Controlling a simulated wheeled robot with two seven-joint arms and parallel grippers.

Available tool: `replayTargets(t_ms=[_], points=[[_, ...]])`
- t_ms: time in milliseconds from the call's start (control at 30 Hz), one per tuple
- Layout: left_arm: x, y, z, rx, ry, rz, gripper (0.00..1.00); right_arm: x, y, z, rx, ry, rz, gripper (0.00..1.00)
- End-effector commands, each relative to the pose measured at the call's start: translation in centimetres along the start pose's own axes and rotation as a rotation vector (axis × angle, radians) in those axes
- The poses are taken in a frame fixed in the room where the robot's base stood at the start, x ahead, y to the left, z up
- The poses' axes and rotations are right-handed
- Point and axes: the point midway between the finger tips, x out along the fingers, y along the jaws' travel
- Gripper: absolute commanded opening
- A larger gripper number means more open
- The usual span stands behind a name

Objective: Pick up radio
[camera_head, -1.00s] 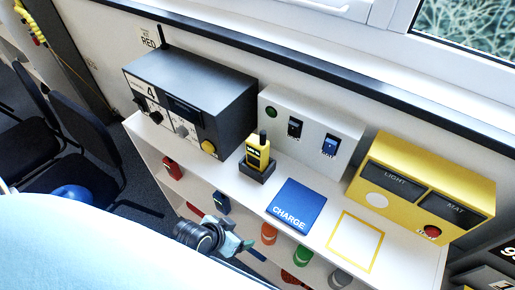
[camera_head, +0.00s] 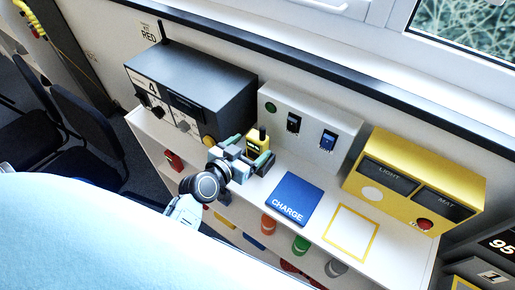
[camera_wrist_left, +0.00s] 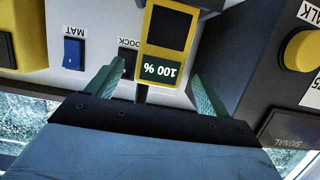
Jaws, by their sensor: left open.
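The radio (camera_head: 256,141) is yellow and black with a short black antenna. It stands upright in a small dark dock on the white shelf, in front of the grey-white switch box. My left gripper (camera_head: 247,152) is at the radio, partly covering its lower part and the dock. In the left wrist view the radio (camera_wrist_left: 164,45) shows a "100 %" display and lies between the two open green fingers (camera_wrist_left: 160,88). Gaps show on both sides of it there, so the fingers look apart from it. My right gripper is not in view.
A dark grey box (camera_head: 190,90) marked 4 stands left of the radio. The switch box (camera_head: 308,125) is close behind. A blue CHARGE pad (camera_head: 292,197) and a yellow-outlined square (camera_head: 351,233) lie to the right, before a yellow LIGHT/MAT box (camera_head: 415,185).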

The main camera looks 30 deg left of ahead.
Motion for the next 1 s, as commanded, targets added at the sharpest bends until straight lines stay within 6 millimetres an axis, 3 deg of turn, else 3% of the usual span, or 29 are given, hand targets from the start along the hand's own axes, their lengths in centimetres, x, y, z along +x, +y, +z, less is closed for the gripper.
replayTargets(t_ms=[233,533,867,1000], points=[[1.7,0.0,0.0,-0.001,-0.001,0.0,0.8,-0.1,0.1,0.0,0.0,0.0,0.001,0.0],[5.6,0.1,0.1,0.0,-0.002,0.001,0.8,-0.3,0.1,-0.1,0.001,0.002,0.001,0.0],[6.2,0.1,0.1,0.0,-0.002,0.001,0.8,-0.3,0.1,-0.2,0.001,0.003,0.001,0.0],[6.2,0.1,0.1,0.0,-0.002,0.001,0.63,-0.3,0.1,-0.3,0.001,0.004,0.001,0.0]])
